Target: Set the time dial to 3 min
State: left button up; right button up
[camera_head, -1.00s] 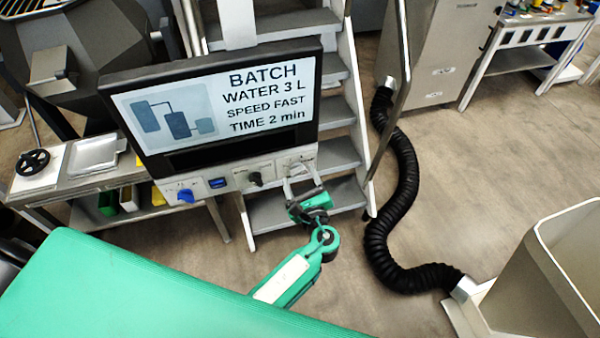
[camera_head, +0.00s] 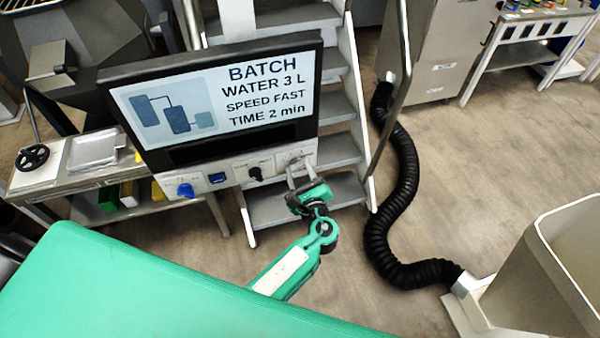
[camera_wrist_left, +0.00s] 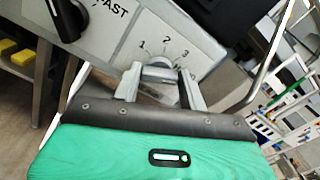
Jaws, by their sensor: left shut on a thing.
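The control panel (camera_head: 210,183) hangs under a screen (camera_head: 219,102) that reads TIME 2 min, WATER 3 L and SPEED FAST. My left gripper (camera_head: 297,168) is at the panel's right end. In the left wrist view my left gripper (camera_wrist_left: 160,80) is shut on the time dial (camera_wrist_left: 159,62), a light grey knob between the fingers. Marks 1, 2 and 3 show above the dial; the pointer is not clear to me. My right gripper is in neither view.
A black speed knob (camera_head: 255,173) and a blue knob (camera_head: 185,190) sit left on the panel. Steps (camera_head: 340,150) stand behind it. A black hose (camera_head: 385,220) lies on the floor at right, beside a beige bin (camera_head: 530,275).

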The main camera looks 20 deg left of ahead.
pick_arm(q)
jog(key=shift+s+a+f+n+b, duration=0.1)
jog(key=shift+f+n+b, duration=0.05)
jog(key=shift+n+b, duration=2.2)
jog(key=shift+f+n+b, duration=0.1)
jog(key=shift+n+b, duration=1.75)
jog(key=shift+b, duration=1)
jog(key=o, duration=1)
jog(key=shift+r, duration=0.1)
jog(key=shift+s, duration=0.1)
jog(key=v, duration=1.3)
jog(key=shift+s+d+b, duration=0.3)
jog(key=shift+b, duration=0.1)
